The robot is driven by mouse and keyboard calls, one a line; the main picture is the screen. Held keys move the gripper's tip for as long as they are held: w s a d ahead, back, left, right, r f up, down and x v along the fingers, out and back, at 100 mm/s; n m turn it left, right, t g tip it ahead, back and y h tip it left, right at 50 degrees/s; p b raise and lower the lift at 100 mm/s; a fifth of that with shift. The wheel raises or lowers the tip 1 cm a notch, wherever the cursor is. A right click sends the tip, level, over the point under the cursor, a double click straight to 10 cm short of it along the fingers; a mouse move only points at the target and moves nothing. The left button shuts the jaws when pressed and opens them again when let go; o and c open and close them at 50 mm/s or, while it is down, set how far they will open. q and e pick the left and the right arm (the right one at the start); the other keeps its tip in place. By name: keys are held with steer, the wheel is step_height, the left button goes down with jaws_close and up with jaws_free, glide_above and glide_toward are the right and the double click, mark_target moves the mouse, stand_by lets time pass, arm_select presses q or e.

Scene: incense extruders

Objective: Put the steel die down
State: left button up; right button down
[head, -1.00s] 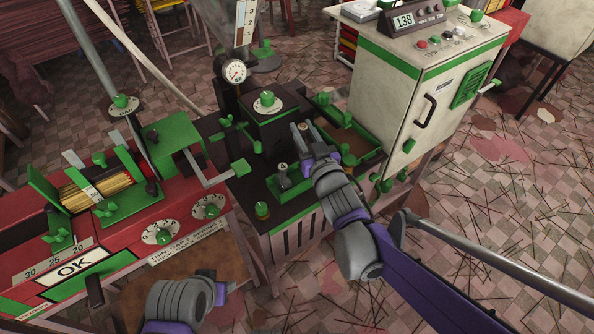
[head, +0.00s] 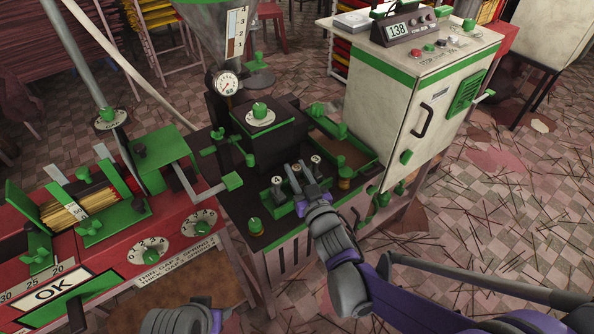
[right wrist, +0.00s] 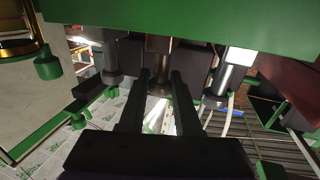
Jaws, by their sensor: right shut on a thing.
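My right gripper (head: 306,178) is shut on the steel die (head: 296,169), at the small green die rack (head: 286,213) on the dark machine bench. In the right wrist view the die (right wrist: 159,56) is between my two fingers (right wrist: 158,95) and looks brownish in this light; its lower end is hard to see. A die marked A (head: 278,186) stands to its left in the rack and another die (head: 316,163) to its right. I cannot tell whether the held die touches the rack. Only part of my left arm shows at the bottom; its fingers are not visible.
A black block with a green-knobbed dial (head: 260,115) and a gauge (head: 227,83) stand behind the rack. A green tray (head: 345,150) lies to the right, beside the cream cabinet (head: 420,110). A red machine (head: 110,245) is at the left.

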steer(key=shift+f, duration=0.15)
steer(key=c, duration=0.6)
jaws_free()
steer(key=shift+r, duration=0.3)
steer(key=v, duration=1.2)
steer(key=s+d+f+m+g+h, duration=0.2)
steer(key=d+h, duration=0.1)
steer(key=d, duration=0.2)
steer(key=s+d+f+m+g+h, duration=0.1)
steer(key=d+f+m+g+h, duration=0.15)
steer(key=d, duration=0.35)
steer(key=s+d+f+g, duration=0.1)
steer(key=s+f+g, duration=0.2)
steer(key=s, duration=0.5)
steer(key=s+d+f+g, duration=0.1)
steer(key=s+f+g, duration=0.2)
steer(key=s+g, duration=0.2)
steer(key=s+h, duration=0.1)
steer(key=s, duration=0.2)
steer(key=shift+s+d, duration=0.15)
steer(key=shift+s, duration=0.2)
